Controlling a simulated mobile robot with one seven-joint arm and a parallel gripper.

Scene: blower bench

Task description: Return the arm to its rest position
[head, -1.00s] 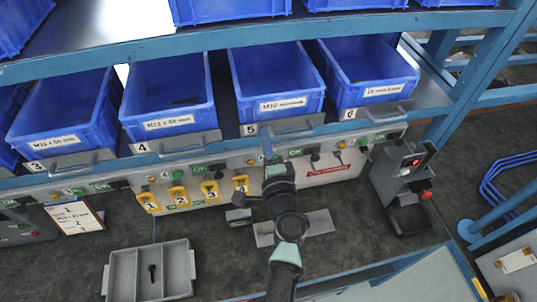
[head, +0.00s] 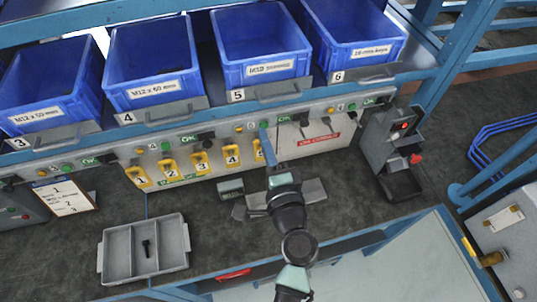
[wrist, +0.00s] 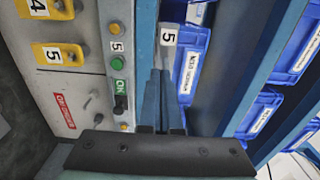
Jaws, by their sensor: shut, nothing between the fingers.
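My gripper (head: 265,143) is at the end of my arm, which reaches up from the bottom of the head view over the bench. Its blue fingers are shut and empty. They stand in front of the grey control panel (head: 318,138), close to the yellow tag 5 (head: 259,151). In the wrist view the gripper (wrist: 163,80) points up the picture, between the panel (wrist: 70,92) and the blue bins (wrist: 189,65). I cannot tell whether the fingertips touch anything.
Blue bins (head: 262,45) stand on the shelf above the panel. A grey divided tray (head: 118,256) holding a dark bolt (head: 146,248) lies left on the bench. A grey device with a red button (head: 386,150) stands at right. A framed list (head: 65,197) leans at left.

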